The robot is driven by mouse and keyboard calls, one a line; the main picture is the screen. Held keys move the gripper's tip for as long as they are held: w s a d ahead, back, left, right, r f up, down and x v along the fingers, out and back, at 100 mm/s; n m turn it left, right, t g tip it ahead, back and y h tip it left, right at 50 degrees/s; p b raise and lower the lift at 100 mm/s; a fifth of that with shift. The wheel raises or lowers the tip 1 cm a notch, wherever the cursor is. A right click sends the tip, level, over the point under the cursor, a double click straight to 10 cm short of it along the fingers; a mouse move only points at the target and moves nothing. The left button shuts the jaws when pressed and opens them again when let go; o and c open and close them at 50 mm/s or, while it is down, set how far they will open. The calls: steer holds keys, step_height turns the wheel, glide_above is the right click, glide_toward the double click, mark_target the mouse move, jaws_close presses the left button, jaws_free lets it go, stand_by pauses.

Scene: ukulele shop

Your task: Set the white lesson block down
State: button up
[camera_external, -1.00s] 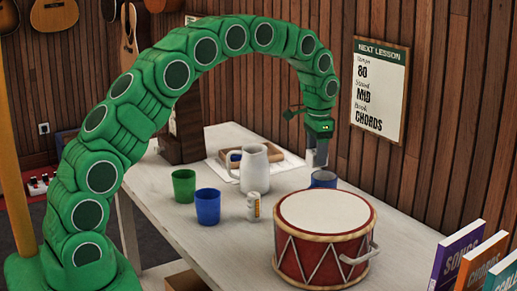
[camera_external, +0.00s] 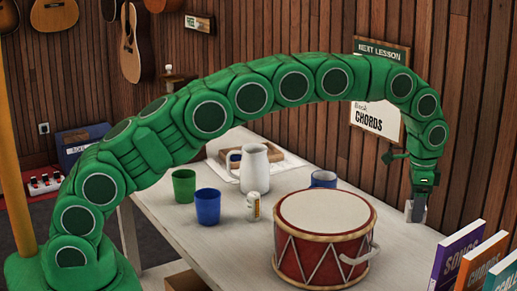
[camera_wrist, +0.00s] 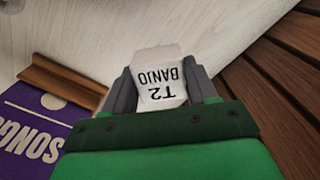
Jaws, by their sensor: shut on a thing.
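My gripper (camera_external: 418,204) is at the right, past the drum and above the far right part of the table, pointing down. It is shut on a white block (camera_wrist: 158,78), which shows between the two grey fingers in the wrist view. The block's face reads "T2 BANJO", upside down in that view. In the external view the block (camera_external: 415,212) is small and partly covered by the fingers. I cannot tell whether its bottom touches the table (camera_external: 160,222).
A red drum (camera_external: 322,240) stands left of the gripper. Upright books (camera_external: 458,256) stand at the front right; a purple one (camera_wrist: 40,130) is close by in the wrist view. Cups and a white pitcher (camera_external: 254,168) stand further left. The plank wall (camera_external: 480,110) is close behind.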

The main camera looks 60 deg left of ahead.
mark_target(413, 258)
steer(key=shift+s+d+f, duration=0.1)
steer(key=shift+s+d, duration=0.05)
steer(key=shift+d, duration=0.4)
steer(key=shift+s+d+f, duration=0.1)
steer(key=shift+d, duration=0.4)
steer(key=shift+d+f, duration=0.1)
steer(key=shift+f, duration=4.8)
steer(key=shift+f, duration=0.1)
steer(key=o, duration=1.1)
steer(key=shift+c, duration=0.2)
